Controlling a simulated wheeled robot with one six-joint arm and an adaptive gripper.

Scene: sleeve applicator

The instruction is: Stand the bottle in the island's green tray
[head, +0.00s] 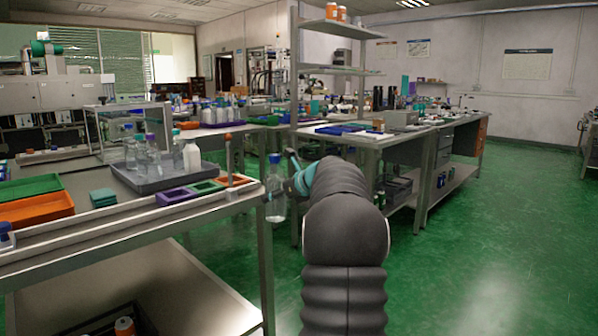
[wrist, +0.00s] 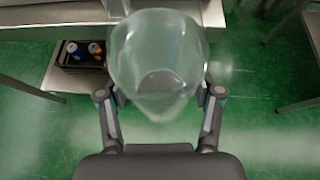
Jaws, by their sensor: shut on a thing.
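My gripper (head: 292,182) is shut on a clear glass bottle (head: 275,200) with a blue cap. The bottle hangs roughly upright in the air, just right of the near left bench's end. In the wrist view the bottle (wrist: 158,50) fills the middle, between the two fingers (wrist: 160,97); its cap is not visible there. A green tray (head: 30,188) lies at the far left of the near bench, behind an orange tray. A small green-bottomed compartment (head: 206,187) is nearer the bench's right end. I cannot tell which of these is the island's.
On the near bench stand a grey tray (head: 172,183) with several bottles, a purple tray (head: 176,196), an orange tray (head: 38,208) and teal pads (head: 103,198). A shelved bench (head: 372,137) stands behind my arm. Green floor (head: 470,250) is clear at right.

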